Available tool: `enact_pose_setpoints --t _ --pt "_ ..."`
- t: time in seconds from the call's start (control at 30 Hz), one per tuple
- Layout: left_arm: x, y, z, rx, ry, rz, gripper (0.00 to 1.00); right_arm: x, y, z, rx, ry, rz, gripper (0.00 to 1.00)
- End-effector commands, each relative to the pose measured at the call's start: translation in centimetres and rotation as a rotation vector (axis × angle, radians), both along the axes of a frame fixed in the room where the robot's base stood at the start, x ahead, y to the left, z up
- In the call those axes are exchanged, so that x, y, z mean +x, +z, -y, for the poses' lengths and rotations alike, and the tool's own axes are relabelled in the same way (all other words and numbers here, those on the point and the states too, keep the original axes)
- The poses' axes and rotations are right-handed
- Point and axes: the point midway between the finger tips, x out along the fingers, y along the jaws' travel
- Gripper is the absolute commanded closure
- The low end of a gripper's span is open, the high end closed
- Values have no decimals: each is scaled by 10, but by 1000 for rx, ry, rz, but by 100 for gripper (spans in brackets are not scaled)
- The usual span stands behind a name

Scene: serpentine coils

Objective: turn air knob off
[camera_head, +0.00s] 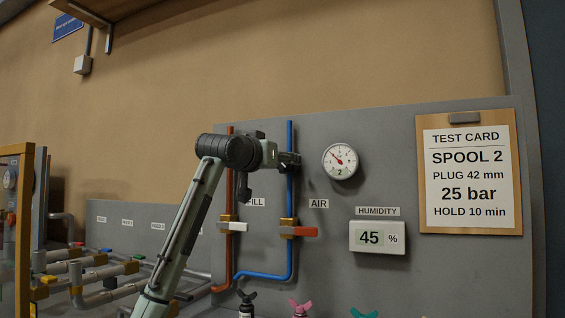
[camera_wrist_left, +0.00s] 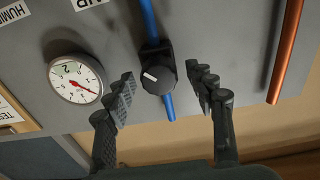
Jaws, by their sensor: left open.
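In the left wrist view a round black knob (camera_wrist_left: 158,78) with a white pointer mark sits on the blue air pipe (camera_wrist_left: 150,22). My left gripper (camera_wrist_left: 161,73) is open, with one finger on each side of the knob and gaps visible between. I cannot tell how deep the fingers reach. In the head view my left gripper (camera_head: 289,160) is in front of the upper blue pipe (camera_head: 290,195) and hides the knob. Lower on that pipe is a brass valve with a red lever (camera_head: 300,231), beside the AIR label (camera_head: 319,203). My right gripper is not in view.
A round pressure gauge (camera_head: 340,161) is close right of my gripper and also shows in the wrist view (camera_wrist_left: 75,78). A copper pipe (camera_head: 229,180) with a white lever (camera_head: 234,226) runs left. A humidity display (camera_head: 378,237) and test card (camera_head: 469,177) are on the right.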

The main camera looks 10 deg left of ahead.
Motion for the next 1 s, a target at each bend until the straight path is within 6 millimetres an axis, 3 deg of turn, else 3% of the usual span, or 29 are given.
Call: enact_pose_setpoints --t 0.1,0.5,1.0 --pt "0 0 0 0 0 0 46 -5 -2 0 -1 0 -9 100" --pt "0 0 0 0 0 1 95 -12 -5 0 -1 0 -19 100" --pt "0 1 0 -146 -2 -25 95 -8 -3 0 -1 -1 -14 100"
